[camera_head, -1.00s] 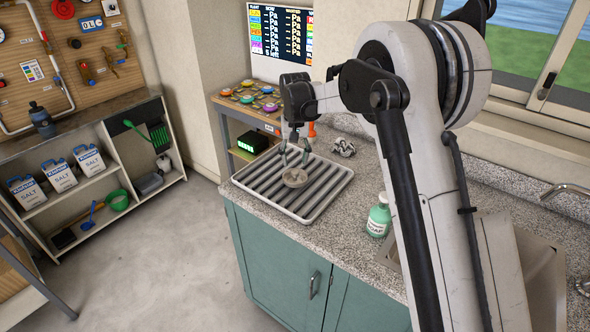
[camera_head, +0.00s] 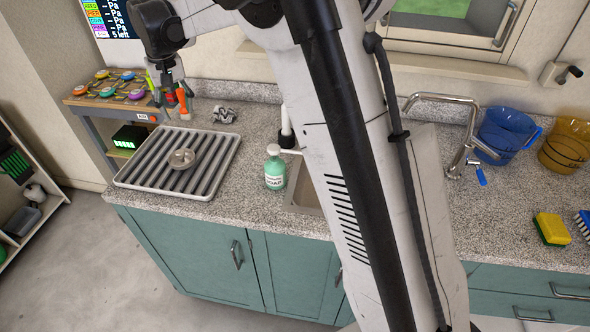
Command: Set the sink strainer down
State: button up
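The sink strainer (camera_head: 182,158), a small round metal disc with a raised centre, lies on the ribbed grey drying tray (camera_head: 222,172) on the counter. My gripper (camera_head: 168,102) is at the upper left, beyond the strainer in the picture and apart from it. Its fingers are small and overlap with coloured tool handles behind them, so their opening is unclear. I see nothing held in it.
A green soap bottle (camera_head: 274,168) stands right of the tray, by the sink (camera_head: 305,190), which my arm partly covers. A crumpled grey object (camera_head: 224,115) lies behind the tray. A faucet (camera_head: 462,130), blue cup (camera_head: 506,132), amber cup (camera_head: 566,147) and sponge (camera_head: 551,229) are at right.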

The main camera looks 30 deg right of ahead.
jog(key=s+d+r+t, duration=0.2)
jog(key=s+d+r, duration=0.35)
jog(key=s, duration=0.45)
jog(key=s+d+r+t, duration=0.1)
jog(key=s+d+r, duration=0.4)
jog(key=s, duration=0.5)
jog(key=s+d+f+t, duration=0.1)
jog(key=s+d+f, duration=0.2)
jog(key=s, duration=0.6)
jog(key=s+d+f+m+t, duration=0.1)
jog(key=s+d+f, duration=0.3)
jog(key=s, duration=0.5)
jog(key=shift+f+m+t, duration=0.3)
jog(key=shift+f+t, duration=0.35)
jog(key=shift+t, duration=0.05)
jog(key=shift+f, duration=0.1)
notch_tip(320, 180, down, 5)
jog(key=b, duration=0.5)
jog(key=shift+f+b, duration=0.2)
jog(key=shift+b, duration=0.1)
jog(key=shift+r, duration=0.1)
